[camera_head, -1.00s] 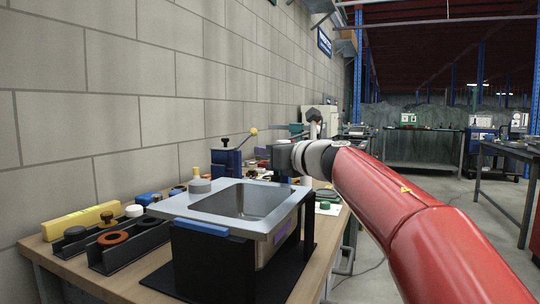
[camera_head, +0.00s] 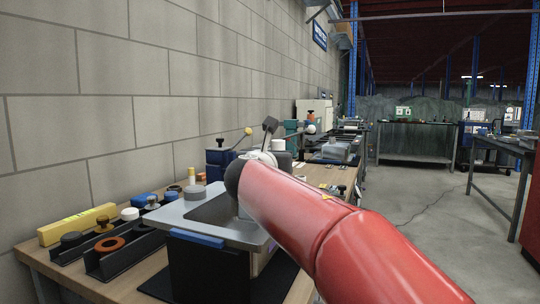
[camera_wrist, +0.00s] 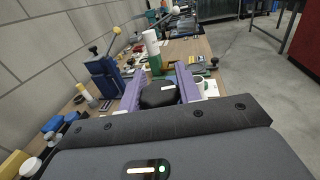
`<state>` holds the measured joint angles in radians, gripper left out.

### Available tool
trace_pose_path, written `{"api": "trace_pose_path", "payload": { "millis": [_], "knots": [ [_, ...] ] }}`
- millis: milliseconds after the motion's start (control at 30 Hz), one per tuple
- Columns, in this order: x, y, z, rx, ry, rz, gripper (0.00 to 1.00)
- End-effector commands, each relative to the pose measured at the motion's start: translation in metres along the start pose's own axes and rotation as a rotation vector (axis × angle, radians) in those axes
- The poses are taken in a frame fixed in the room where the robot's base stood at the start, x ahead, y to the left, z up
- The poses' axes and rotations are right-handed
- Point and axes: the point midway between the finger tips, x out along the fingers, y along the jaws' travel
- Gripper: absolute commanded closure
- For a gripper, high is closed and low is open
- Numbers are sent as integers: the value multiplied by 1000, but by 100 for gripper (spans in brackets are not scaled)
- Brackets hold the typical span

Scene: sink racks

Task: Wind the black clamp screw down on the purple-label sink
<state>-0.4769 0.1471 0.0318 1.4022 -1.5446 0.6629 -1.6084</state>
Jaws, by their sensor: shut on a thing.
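The metal sink (camera_head: 180,212) rests on a black stand at the front of the bench. Its basin is partly hidden behind my red arm. A blue bar (camera_head: 197,238) lies at its front edge. A bit of purple label (camera_head: 269,246) shows on its side next to my arm. In the wrist view, my gripper (camera_wrist: 160,92) has its purple fingers on either side of a round black knob (camera_wrist: 159,97) and is shut on it. This looks like the clamp screw's head; its lower part is hidden. In the head view, my arm covers the fingers and knob.
A blue vise-like device (camera_head: 222,160) with a yellow-ended lever stands behind the sink. Black trays with round parts (camera_head: 108,243) and a yellow level (camera_head: 76,223) lie left. A white-and-green bottle (camera_wrist: 152,45) stands beyond my gripper.

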Motion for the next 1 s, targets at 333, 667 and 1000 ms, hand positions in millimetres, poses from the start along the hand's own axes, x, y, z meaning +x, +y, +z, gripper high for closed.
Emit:
{"api": "trace_pose_path", "payload": {
  "millis": [333,667,1000],
  "knots": [
    [-1,-3,3,1,-7,-314,89],
    [-2,-8,4,2,-8,-538,89],
    [-4,-10,5,2,-10,-634,89]
  ]
}}
